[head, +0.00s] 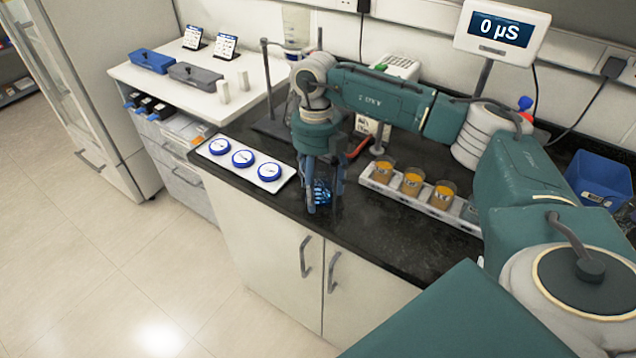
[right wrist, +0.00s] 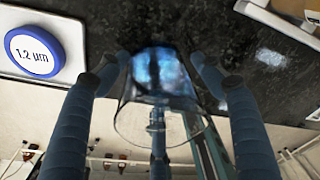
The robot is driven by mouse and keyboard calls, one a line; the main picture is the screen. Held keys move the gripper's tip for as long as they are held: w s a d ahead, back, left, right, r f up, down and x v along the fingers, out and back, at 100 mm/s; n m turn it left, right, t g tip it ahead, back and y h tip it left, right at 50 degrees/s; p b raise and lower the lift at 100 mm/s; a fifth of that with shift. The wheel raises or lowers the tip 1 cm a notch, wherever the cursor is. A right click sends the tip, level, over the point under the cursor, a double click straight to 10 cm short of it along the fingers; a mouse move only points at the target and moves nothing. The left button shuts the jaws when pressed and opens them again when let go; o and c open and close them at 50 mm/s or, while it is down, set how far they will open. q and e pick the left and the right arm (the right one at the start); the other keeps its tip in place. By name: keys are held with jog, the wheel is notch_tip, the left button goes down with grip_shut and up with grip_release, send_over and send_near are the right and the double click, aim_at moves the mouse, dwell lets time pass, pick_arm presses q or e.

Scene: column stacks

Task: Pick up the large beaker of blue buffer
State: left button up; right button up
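The beaker of blue buffer (head: 321,192) stands near the front edge of the black counter, partly hidden by fingers in the head view. My right gripper (head: 324,203) reaches down over it with its fingers around it. In the right wrist view the clear glass beaker (right wrist: 161,78), with blue liquid, lies between the fingers of the right gripper (right wrist: 160,62). The fingertips curve in close to the glass; I cannot tell whether they touch it. My left gripper is not in view.
A white tray with three blue-lidded round dishes (head: 243,158) lies just left of the beaker. A rack (head: 434,208) with three orange-filled beakers stands to the right. A stand (head: 267,128) is behind. The counter's front edge (head: 357,246) is close.

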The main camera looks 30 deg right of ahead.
jog(key=c, duration=0.8)
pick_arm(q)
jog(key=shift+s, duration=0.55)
pick_arm(e)
jog(key=shift+r, duration=0.1)
